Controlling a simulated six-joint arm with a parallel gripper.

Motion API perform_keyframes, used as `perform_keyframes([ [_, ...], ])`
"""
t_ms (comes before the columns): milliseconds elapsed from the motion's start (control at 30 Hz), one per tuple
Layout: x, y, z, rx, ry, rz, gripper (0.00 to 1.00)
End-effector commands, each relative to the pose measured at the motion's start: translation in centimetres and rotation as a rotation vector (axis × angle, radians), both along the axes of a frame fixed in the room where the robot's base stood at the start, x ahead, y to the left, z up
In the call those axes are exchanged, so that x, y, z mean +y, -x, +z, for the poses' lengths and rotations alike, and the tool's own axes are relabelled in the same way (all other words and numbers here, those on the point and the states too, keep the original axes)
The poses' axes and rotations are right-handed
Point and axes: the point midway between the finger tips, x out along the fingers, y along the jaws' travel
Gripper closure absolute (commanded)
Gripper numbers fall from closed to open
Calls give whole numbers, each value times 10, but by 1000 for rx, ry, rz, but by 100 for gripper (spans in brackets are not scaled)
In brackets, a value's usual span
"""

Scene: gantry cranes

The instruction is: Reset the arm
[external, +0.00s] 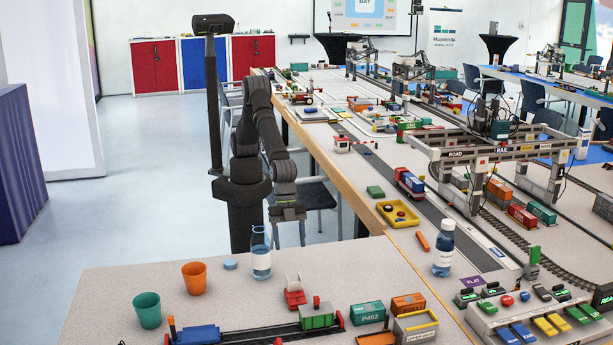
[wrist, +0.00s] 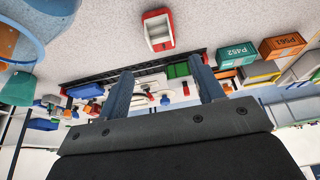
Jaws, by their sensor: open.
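My gripper (external: 287,213) hangs above the back edge of the near table, with my arm folded down from its column. In the wrist view my gripper (wrist: 160,67) shows two dark fingers spread wide, with nothing held between them. A red and white block-like piece (wrist: 158,30) lies beyond the fingertips in that view. In the external view this piece (external: 294,292) sits on the near table, below and apart from my gripper. A clear bottle with blue liquid (external: 261,255) stands on the table just left of my gripper.
Orange (external: 194,278) and teal (external: 146,310) cups and a blue cap (external: 230,264) are left of the bottle. A toy train (external: 317,315) on track and several containers (external: 368,313) line the front. The long table with gantry cranes (external: 500,150) is to the right.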

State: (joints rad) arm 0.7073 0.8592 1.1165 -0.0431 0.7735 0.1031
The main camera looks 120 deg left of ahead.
Motion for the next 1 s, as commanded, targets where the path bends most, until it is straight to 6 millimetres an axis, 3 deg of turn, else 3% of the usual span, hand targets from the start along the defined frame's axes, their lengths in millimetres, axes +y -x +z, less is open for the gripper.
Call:
perform_keyframes([
  [167, -5, -4, -17, 2, -2, 0, 39],
  [800, -32, -32, -115, 1, -2, 0, 39],
  [1000, -33, -33, -89, -2, 1, 0, 39],
])
